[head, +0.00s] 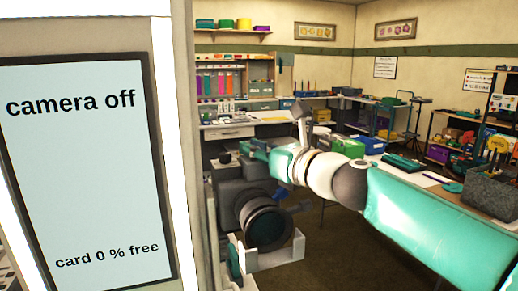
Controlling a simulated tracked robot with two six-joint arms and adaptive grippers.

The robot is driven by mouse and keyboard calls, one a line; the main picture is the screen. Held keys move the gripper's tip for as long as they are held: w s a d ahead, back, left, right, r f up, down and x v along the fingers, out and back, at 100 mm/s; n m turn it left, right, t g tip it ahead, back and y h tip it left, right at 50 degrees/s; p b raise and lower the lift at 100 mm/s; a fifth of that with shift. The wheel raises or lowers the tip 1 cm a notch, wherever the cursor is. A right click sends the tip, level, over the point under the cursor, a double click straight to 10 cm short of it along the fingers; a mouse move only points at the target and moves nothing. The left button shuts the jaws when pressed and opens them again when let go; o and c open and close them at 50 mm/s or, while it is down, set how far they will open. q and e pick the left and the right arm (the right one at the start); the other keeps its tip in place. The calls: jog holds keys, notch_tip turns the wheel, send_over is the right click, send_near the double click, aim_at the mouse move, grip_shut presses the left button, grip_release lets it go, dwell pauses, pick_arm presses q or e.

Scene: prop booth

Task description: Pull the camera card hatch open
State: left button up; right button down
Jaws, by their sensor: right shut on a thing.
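A black camera (240,196) with a large round lens (266,222) sits in a pale grey cradle (275,256), lens toward me. My right arm comes in from the right. My right gripper (252,152) is at the top rear of the camera, shut on the camera card hatch. The hatch itself and the fingertips' contact are hidden or too small to make out, so I cannot tell how far the hatch stands open. My left gripper is not in view.
A screen (88,170) at the left reads "camera off" and "card 0 % free". A white-edged panel stands beside it, close to the camera's left. A table with a grey box (490,192) is at the right. Shelves and benches line the back; dark floor is free between.

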jog(key=shift+w+d+m+b, duration=0.1)
jog(key=shift+d+m+b, duration=0.15)
jog(key=shift+m+b, duration=0.25)
jog(key=m+b, duration=0.1)
jog(key=d+m+t+b, duration=0.1)
jog(key=shift+w+d+r+m, duration=0.15)
jog(key=shift+w+r+m, duration=0.05)
jog(key=shift+m, duration=0.2)
jog(key=shift+w+d+r+m+t+b, duration=0.15)
jog(key=shift+d+m+t+b, duration=0.4)
jog(key=shift+m, duration=0.4)
jog(key=shift+w+d+r+m+t+b, duration=0.15)
jog(key=shift+d+m+t+b, duration=0.15)
jog(key=shift+m+t+b, duration=0.45)
jog(key=shift+m+g, duration=0.3)
jog(key=shift+r, duration=0.1)
